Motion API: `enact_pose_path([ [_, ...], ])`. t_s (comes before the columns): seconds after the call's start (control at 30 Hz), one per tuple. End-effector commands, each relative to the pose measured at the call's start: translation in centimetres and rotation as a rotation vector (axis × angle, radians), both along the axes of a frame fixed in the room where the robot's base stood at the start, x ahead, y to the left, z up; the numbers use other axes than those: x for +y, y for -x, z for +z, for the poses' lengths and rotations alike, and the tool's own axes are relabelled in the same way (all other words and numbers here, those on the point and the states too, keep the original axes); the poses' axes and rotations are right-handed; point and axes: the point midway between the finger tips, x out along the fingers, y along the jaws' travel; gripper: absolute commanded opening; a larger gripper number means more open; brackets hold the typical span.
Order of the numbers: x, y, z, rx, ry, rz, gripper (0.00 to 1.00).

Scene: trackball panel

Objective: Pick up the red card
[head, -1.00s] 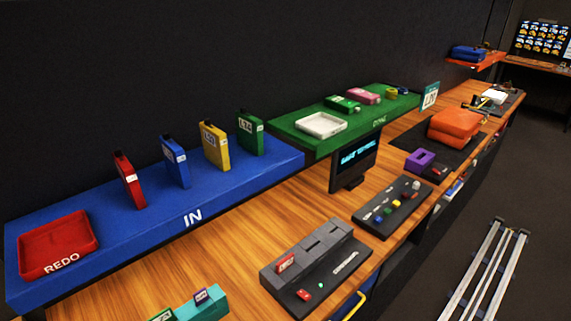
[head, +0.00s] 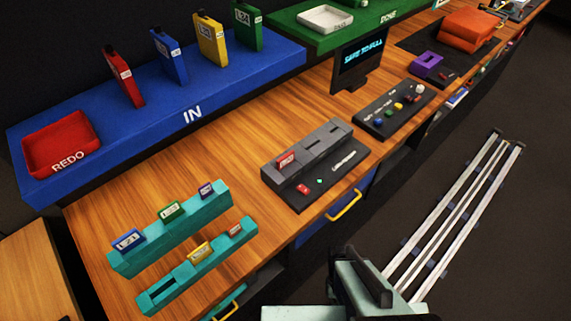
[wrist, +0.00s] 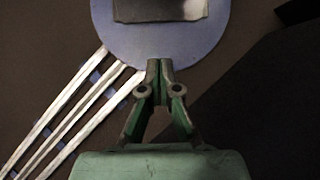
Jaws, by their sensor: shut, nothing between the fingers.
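A small red card (head: 287,159) stands in the left slot of the grey reader block on the table, in the head view. A smaller reddish card (head: 235,230) sits at the right end of the front teal rack (head: 219,244). A taller red case with a white label (head: 124,77) stands on the blue IN shelf. Which of these is the task's red card I cannot tell. In the wrist view my gripper (wrist: 160,66) is shut and empty, pointing over the floor, away from all the cards. Part of my arm shows at the bottom of the head view.
The back teal rack (head: 165,238) holds several cards. Blue and yellow cases and a red REDO tray (head: 61,143) are on the IN shelf (head: 230,84). A monitor (head: 360,60) and a button panel (head: 395,109) stand right of the reader. Yellow drawer handles (head: 346,205) jut from the front.

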Motion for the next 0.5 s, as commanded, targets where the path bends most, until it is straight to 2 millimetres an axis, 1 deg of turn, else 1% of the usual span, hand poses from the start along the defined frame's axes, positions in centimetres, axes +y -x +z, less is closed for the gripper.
enact_pose_path([
  [0.47, 0.00, 0.00, 0.00, 0.000, 0.000, 0.000, 0.00],
  [0.5, 0.00, 0.00, 0.00, 0.000, 0.000, 0.000, 0.11],
])
